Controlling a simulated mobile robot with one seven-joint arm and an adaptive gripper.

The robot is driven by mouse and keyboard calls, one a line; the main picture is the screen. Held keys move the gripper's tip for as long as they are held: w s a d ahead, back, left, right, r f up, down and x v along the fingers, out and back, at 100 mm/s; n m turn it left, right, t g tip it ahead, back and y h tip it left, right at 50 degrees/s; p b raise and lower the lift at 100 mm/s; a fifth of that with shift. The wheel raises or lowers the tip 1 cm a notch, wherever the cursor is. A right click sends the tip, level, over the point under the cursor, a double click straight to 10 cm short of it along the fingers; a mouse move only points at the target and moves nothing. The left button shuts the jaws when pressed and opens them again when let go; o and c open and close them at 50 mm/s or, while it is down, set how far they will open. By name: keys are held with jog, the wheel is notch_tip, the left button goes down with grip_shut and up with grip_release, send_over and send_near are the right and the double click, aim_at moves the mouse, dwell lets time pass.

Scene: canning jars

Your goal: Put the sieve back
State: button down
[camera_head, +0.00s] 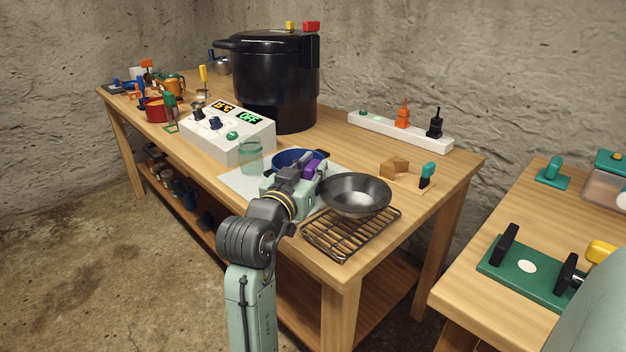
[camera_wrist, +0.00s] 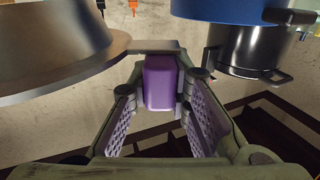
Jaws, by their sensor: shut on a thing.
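The sieve (camera_head: 356,197) is a grey metal bowl with a purple handle block (camera_head: 314,168). In the head view it appears upright over the back part of a wire rack (camera_head: 333,246); I cannot tell whether it touches the wires. My gripper (camera_head: 300,181) is at the left of the bowl, by the handle. In the wrist view my gripper (camera_wrist: 158,92) is shut on the purple block (camera_wrist: 160,80), which sits between the fingers. The sieve's grey bowl (camera_wrist: 55,40) fills the upper left there. My wrist hides part of the sieve's left side in the head view.
A blue pot (camera_head: 292,157) stands just behind my gripper on a pale mat (camera_head: 237,180). A glass jar (camera_head: 250,157), white control box (camera_head: 228,137) and black canner (camera_head: 278,85) stand further left and back.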

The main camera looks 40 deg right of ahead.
jog(key=shift+f, duration=1.8)
jog(key=shift+f, duration=0.2)
jog(key=c, duration=1.5)
grip_release()
jog(key=shift+r, duration=0.25)
jog(key=b+v, duration=0.1)
jog(key=v, duration=1.1)
jog(key=shift+b, duration=0.35)
